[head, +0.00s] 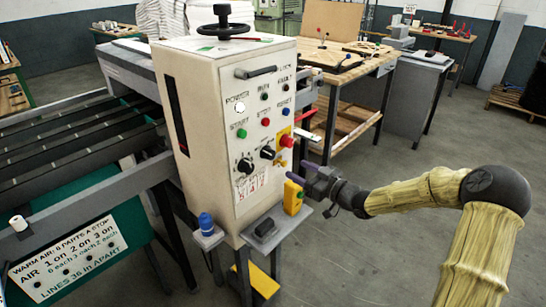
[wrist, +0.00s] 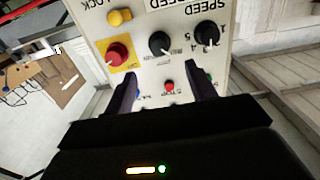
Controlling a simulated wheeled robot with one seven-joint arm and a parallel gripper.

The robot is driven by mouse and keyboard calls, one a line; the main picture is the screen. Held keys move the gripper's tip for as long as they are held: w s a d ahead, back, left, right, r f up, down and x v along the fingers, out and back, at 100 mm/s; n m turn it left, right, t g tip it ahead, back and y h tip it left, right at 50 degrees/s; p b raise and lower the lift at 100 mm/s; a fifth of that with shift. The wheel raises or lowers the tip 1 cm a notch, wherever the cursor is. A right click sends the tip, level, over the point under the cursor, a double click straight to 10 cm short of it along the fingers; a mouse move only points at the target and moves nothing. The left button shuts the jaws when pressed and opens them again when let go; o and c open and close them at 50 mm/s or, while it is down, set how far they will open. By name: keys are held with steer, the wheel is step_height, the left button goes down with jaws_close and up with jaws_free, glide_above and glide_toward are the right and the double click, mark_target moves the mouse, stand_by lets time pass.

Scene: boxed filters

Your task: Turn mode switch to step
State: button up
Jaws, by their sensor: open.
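The control panel (head: 255,130) is the pale front face of a machine cabinet. Two black rotary knobs sit low on it: a left knob (head: 245,165) and a right knob (head: 267,153), beside the red emergency button (head: 286,141). The wrist view shows the panel upside down, with the knob by the red button (wrist: 160,43) and the numbered knob (wrist: 207,33). I cannot tell surely from the lettering which knob is the mode switch, or its setting. My gripper (head: 299,172) is open and empty before the panel's lower right; its fingers (wrist: 165,88) touch no knob.
A yellow box (head: 292,197) stands on a small ledge just under my gripper. A dark block (head: 264,228) and a blue-capped item (head: 206,222) are on ledges below the panel. A conveyor (head: 80,140) runs at left.

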mark_target(273, 156)
steer(key=p+x, duration=0.1)
steer(key=x, duration=1)
steer(key=shift+w, duration=0.25)
steer(key=c, duration=1)
